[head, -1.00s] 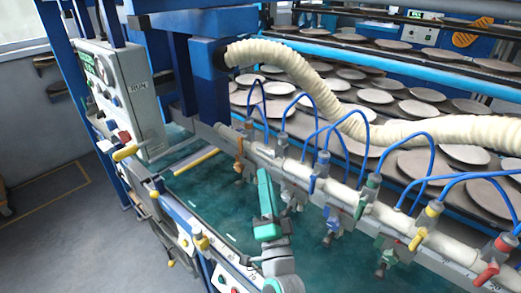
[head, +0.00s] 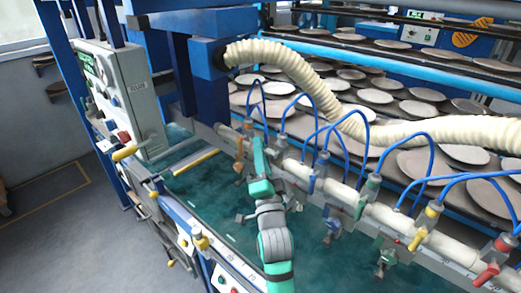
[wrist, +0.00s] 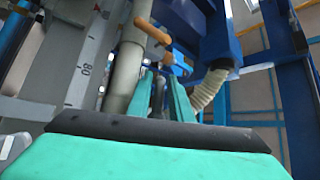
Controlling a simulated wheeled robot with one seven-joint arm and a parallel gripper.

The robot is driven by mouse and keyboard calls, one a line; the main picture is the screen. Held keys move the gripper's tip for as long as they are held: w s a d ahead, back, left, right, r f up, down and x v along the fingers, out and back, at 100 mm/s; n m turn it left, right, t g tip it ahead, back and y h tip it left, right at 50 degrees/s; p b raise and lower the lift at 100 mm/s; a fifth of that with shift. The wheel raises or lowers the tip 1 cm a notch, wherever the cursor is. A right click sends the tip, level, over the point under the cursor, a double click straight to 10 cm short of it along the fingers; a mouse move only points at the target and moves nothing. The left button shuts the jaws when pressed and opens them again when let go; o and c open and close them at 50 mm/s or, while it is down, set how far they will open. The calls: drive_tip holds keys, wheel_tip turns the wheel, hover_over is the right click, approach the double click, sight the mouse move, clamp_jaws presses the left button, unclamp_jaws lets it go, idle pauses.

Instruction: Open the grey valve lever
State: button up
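The grey valve (head: 279,149) sits on the long pale pipe (head: 340,190), between the orange lever (head: 239,147) and the blue valve (head: 320,167) in the head view. My teal gripper (head: 259,146) reaches up beside the pipe, between the orange lever and the grey valve. In the wrist view my two fingers (wrist: 163,78) stand apart, so the gripper is open. Something grey shows in the gap between them. I cannot tell whether it is the grey lever or touches the fingers. The orange lever (wrist: 153,31) is just above the fingertips there.
Green (head: 371,184), yellow (head: 432,212) and red (head: 497,250) valves follow to the right. Blue hoses loop above the pipe. A ribbed cream hose (head: 400,132) crosses behind. A control box (head: 137,95) stands at the left. Plates fill the racks behind.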

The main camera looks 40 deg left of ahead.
drive_tip(key=shift+w, duration=0.1)
drive_tip(key=shift+c, duration=0.6)
clamp_jaws()
drive_tip(key=shift+f+n+g, duration=0.3)
drive_tip(key=shift+n+g, duration=0.3)
drive_tip(key=shift+g, duration=0.1)
drive_tip(key=shift+o, duration=0.6)
unclamp_jaws()
drive_tip(key=v, duration=1)
drive_tip(key=shift+s+d, duration=0.25)
drive_tip(key=shift+s, duration=0.1)
